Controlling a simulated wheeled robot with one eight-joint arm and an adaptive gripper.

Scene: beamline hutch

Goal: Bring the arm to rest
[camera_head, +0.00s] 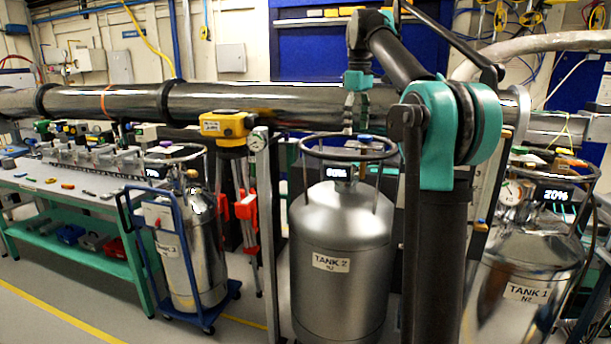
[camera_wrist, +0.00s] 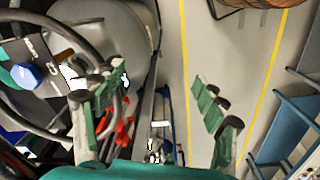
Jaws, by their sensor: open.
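My arm rises at the right of the head view, bends over and comes down above Tank 2 (camera_head: 340,235), a silver nitrogen tank with a ring handle. My gripper (camera_head: 352,125) points down close to that ring; whether it touches the ring is unclear. In the wrist view my gripper (camera_wrist: 158,108) has its two green fingers wide apart, with nothing between them but floor and stand parts farther below. The tank's ring handle (camera_wrist: 92,40) and its grey top lie to the left, partly behind the left finger.
Tank 1 (camera_head: 526,295) stands right of my arm. Another tank (camera_head: 195,260) sits on a blue cart at left, beside a cluttered bench (camera_head: 65,183). A thick steel beam pipe (camera_head: 240,100) crosses behind.

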